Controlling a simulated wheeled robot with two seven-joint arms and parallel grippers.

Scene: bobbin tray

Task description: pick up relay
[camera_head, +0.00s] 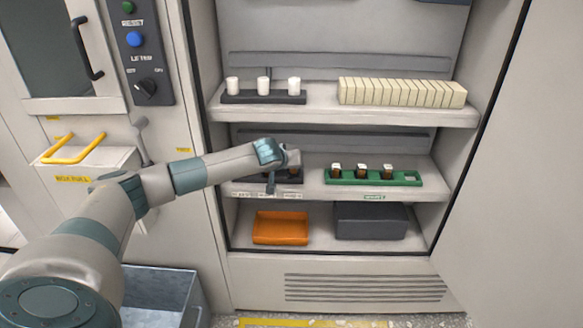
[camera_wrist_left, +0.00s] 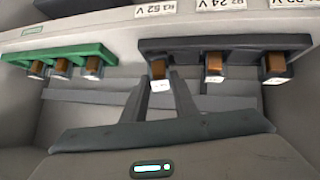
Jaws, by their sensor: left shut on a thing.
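In the left wrist view, a dark tray (camera_wrist_left: 190,45) holds brown-and-white relays in a row. My left gripper (camera_wrist_left: 160,80) has its two fingers on either side of the relay (camera_wrist_left: 158,70) at the green tray's end of that row, and is shut on it. I cannot tell whether this relay is clear of its slot. Two other relays (camera_wrist_left: 214,66) (camera_wrist_left: 276,66) stand farther right. In the head view, my left gripper (camera_head: 284,160) is at the middle shelf and hides most of the dark tray (camera_head: 246,179). My right gripper is not in view.
A green tray (camera_head: 404,181) with three relays and a bare place at its right end stands to the right. The upper shelf (camera_head: 320,113) is close above my gripper. An orange bin (camera_head: 280,228) and a dark box (camera_head: 371,221) sit below.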

